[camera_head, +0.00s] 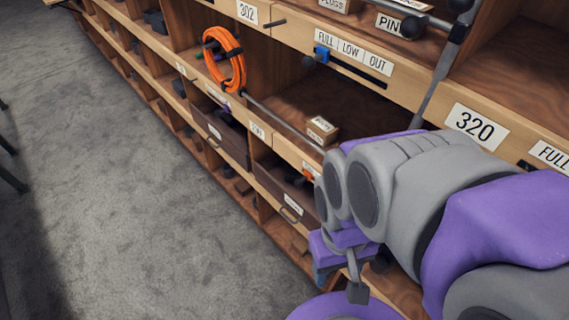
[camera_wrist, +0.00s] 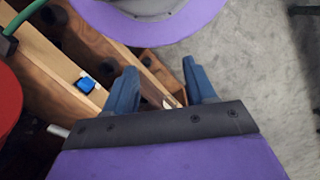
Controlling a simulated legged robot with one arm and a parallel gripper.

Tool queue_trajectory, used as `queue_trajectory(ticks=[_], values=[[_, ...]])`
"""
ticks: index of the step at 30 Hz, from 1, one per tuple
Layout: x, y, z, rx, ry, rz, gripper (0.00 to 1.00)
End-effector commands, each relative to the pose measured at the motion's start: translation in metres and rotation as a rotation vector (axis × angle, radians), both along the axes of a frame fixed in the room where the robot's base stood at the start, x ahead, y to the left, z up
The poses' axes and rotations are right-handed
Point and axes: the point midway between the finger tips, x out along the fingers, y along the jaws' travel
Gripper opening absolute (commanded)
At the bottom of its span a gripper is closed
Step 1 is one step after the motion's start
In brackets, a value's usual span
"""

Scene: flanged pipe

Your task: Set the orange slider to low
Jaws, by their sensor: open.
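A small orange piece (camera_head: 308,174), which looks like the orange slider, shows on a lower shelf front in the head view. My arm covers the area just right of it, so its track, label and setting cannot be read. I cannot make it out in the wrist view. My gripper (camera_wrist: 159,70) is open, with two blue fingers apart and nothing seen held between them. In the head view my wrist hangs low in front of the shelves, below and right of the orange piece, and the fingers are mostly hidden.
A blue slider (camera_head: 322,54) sits near FULL on a FULL, LOW, OUT label (camera_head: 351,51); a blue slider (camera_wrist: 85,84) also shows in the wrist view. An orange cable coil (camera_head: 224,60) hangs on the shelf front. Drawers (camera_head: 221,135) sit lower.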

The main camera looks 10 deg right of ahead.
Motion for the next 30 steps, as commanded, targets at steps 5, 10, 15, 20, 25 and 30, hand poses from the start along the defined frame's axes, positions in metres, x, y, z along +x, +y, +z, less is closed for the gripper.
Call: queue_trajectory(ticks=[5,10,15,20,25,30], values=[[0.0,0.0,0.0,0.0,0.0,0.0,0.55],[0.0,0.0,0.0,-0.002,0.002,0.002,0.54],[0.007,-0.004,-0.002,-0.04,0.046,0.051,0.54],[0.026,-0.022,-0.005,-0.125,0.141,0.172,0.54],[0.048,-0.042,-0.01,-0.226,0.262,0.326,0.54],[0.076,-0.055,-0.015,-0.329,0.38,0.491,0.54]])
